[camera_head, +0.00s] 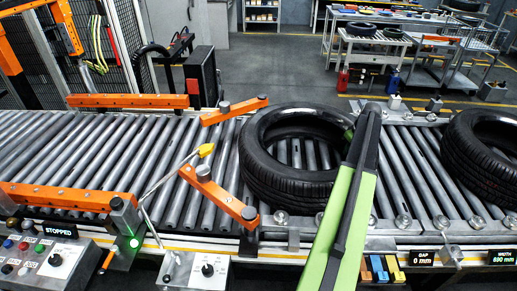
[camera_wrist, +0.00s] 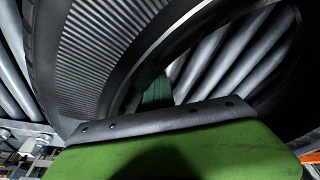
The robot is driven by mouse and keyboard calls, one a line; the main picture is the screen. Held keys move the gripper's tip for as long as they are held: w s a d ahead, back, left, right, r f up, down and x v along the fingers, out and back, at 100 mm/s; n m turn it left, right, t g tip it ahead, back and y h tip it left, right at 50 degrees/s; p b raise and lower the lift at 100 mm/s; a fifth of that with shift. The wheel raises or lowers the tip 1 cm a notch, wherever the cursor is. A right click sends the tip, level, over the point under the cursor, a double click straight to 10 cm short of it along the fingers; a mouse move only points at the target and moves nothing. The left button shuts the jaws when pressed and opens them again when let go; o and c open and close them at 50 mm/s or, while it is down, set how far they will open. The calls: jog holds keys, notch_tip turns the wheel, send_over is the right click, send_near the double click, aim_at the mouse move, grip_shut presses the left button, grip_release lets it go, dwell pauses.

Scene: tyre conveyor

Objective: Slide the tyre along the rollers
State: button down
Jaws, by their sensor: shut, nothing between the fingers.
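A black tyre (camera_head: 268,172) lies flat on the grey rollers (camera_head: 85,150), just right of the picture's middle. Rollers show through its open centre. My green and black arm reaches up from the bottom, and my gripper (camera_head: 350,134) is at the tyre's right side, partly hidden by the arm. In the wrist view the tyre's ribbed surface (camera_wrist: 110,55) fills the upper left. A dark green finger part (camera_wrist: 155,90) shows by the tyre's opening. My gripper is shut with nothing held. Whether it touches the tyre I cannot tell.
A second tyre (camera_head: 482,160) lies on the rollers at the right edge. Orange guide arms (camera_head: 218,190) angle over the rollers left of the first tyre. A control panel (camera_head: 45,262) with a STOPPED display is at lower left. Bare rollers lie between the tyres.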

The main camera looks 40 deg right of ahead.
dwell(0.4)
jog(key=shift+s+d, duration=1.65)
jog(key=shift+d, duration=0.4)
jog(key=shift+s+d, duration=1.65)
jog(key=shift+d, duration=0.15)
jog(key=s+d, duration=0.3)
jog(key=shift+d, duration=0.25)
jog(key=shift+w, duration=0.1)
